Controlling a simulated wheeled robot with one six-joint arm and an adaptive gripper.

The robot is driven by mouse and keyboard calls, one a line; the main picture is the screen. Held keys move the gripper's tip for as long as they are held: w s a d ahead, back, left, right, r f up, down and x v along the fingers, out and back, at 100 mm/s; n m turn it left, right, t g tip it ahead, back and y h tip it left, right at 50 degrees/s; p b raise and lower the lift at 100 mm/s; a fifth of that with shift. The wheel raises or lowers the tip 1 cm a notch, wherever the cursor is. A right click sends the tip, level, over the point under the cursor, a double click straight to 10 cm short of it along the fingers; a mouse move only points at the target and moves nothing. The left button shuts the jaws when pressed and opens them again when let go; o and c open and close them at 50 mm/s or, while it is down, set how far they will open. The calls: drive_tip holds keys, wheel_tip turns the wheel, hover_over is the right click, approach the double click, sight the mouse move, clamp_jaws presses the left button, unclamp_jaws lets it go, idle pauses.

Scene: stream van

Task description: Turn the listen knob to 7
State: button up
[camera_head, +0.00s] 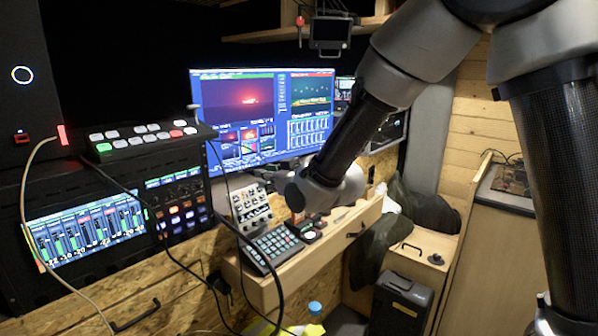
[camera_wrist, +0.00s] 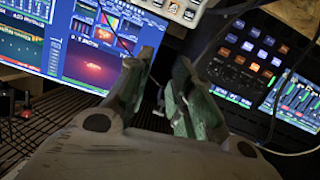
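My gripper (camera_wrist: 161,62) points into the scene in the wrist view, its two fingers apart with nothing between them. In the head view the arm's end is in front of the big monitor's lower edge, and its fingers are not clear. A pale panel with several small knobs (camera_head: 251,206) stands left of the arm's end, apart from it. A pale panel edge also shows at the top of the wrist view (camera_wrist: 172,9). I cannot make out which knob is the listen knob, nor any numbers around it.
The big monitor (camera_head: 240,110) stands behind. A black keypad (camera_head: 271,248) lies on the wooden desk (camera_head: 322,251). At the left are a button switcher (camera_head: 145,137) and a rack with a meter screen (camera_head: 88,232). Loose cables hang in front of the rack and desk.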

drive_tip(key=d+r+m+h, duration=0.1)
drive_tip(key=d+h, duration=0.1)
drive_tip(key=d, duration=0.5)
drive_tip(key=shift+w+d+r, duration=0.25)
drive_tip(key=shift+r, duration=0.05)
